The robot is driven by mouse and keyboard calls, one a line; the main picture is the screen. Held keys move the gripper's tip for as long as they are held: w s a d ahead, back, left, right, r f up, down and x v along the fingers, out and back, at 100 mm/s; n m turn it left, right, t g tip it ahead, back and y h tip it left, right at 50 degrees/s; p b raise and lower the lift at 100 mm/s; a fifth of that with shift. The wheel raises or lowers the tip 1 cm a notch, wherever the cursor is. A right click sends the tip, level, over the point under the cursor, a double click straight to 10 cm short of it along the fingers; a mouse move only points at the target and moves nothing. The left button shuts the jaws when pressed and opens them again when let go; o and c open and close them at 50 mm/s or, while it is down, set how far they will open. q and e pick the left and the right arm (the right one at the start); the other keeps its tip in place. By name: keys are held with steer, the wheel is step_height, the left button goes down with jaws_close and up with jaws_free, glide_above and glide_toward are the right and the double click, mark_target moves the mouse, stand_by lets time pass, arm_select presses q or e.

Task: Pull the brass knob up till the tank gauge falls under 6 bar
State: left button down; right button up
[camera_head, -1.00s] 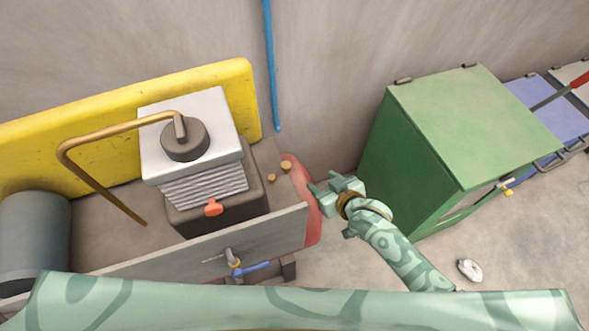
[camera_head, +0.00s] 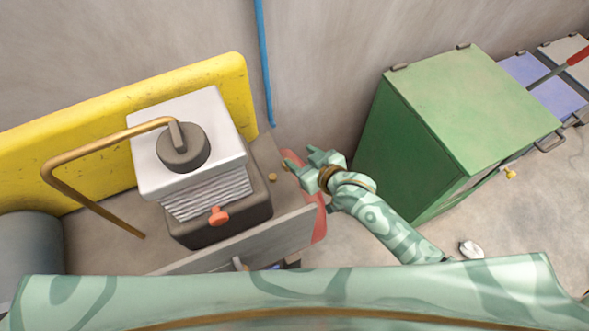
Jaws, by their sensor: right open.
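A small brass knob (camera_head: 272,177) stands on the grey-brown top of the compressor, right of the pump block. A second brass knob, seen earlier just behind it, is now largely covered by my right gripper. My right gripper (camera_head: 298,157) is open over the right end of the compressor. Its fingers point left and reach close to the knobs; I cannot tell whether they touch. The red tank (camera_head: 319,222) shows only as a rounded end beneath the right side. No tank gauge face can be seen. My left gripper is out of view.
The finned pump block (camera_head: 207,188) has a bent brass pipe (camera_head: 95,145) and an orange-red tap (camera_head: 218,215). A yellow guard (camera_head: 120,105) stands behind. A green cabinet (camera_head: 465,110) stands right of my arm. A blue pipe (camera_head: 265,70) runs down the wall.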

steer(key=w+a+f+b, duration=0.1)
steer(key=f+b, duration=0.2)
steer(key=f, duration=0.1)
steer(key=w+a+f+b, duration=0.1)
steer(key=w+f+b, duration=0.1)
steer(key=f+b, duration=0.1)
steer(key=w+a+f+b, duration=0.1)
steer(key=w+f+b, duration=0.1)
steer(key=f+b, duration=0.2)
steer(key=shift+a+f, duration=0.3)
steer(key=shift+f, duration=0.25)
steer(key=shift+w+a+f, duration=0.1)
steer(key=shift+w+a, duration=0.15)
steer(key=shift+w, duration=0.05)
